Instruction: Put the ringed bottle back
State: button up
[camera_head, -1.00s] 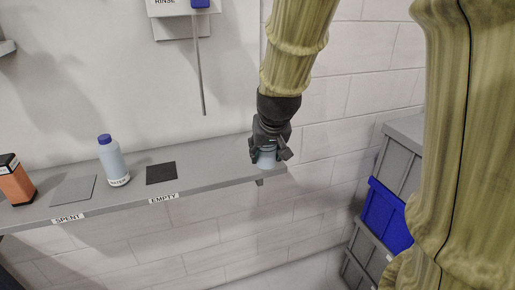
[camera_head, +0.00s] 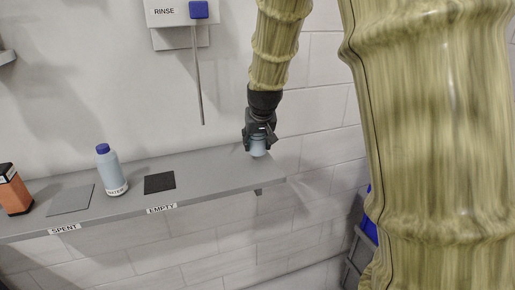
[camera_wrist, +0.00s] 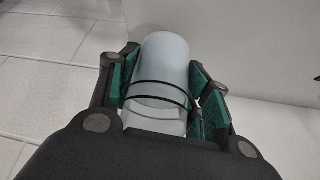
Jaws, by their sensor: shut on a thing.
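My gripper (camera_head: 259,140) is shut on the ringed bottle (camera_head: 258,148), a pale blue-grey bottle over the right end of the shelf (camera_head: 215,175). In the wrist view the ringed bottle (camera_wrist: 164,70) sits between the green-padded fingers (camera_wrist: 163,90), with two dark rings around it. In the head view the gripper hides most of the bottle, and I cannot tell if its base touches the shelf. A black square (camera_head: 160,182) lies behind the EMPTY label (camera_head: 161,209). A grey square (camera_head: 71,199) lies behind the SPENT label (camera_head: 64,229).
A labelled pale blue bottle with a blue cap (camera_head: 111,172) stands between the two squares. An orange and black box (camera_head: 13,191) is at the far left. A RINSE fixture (camera_head: 180,13) with a thin hanging rod (camera_head: 197,75) is on the wall. Bare shelf lies right of the black square.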

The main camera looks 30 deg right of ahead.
aim_at(257, 150)
jog(key=shift+f+p, duration=0.55)
jog(key=shift+f, duration=1.25)
jog(key=shift+r, duration=0.1)
jog(key=shift+s, duration=0.1)
jog(key=shift+f, duration=0.2)
jog(key=o, duration=1.2)
jog(key=shift+r, duration=0.15)
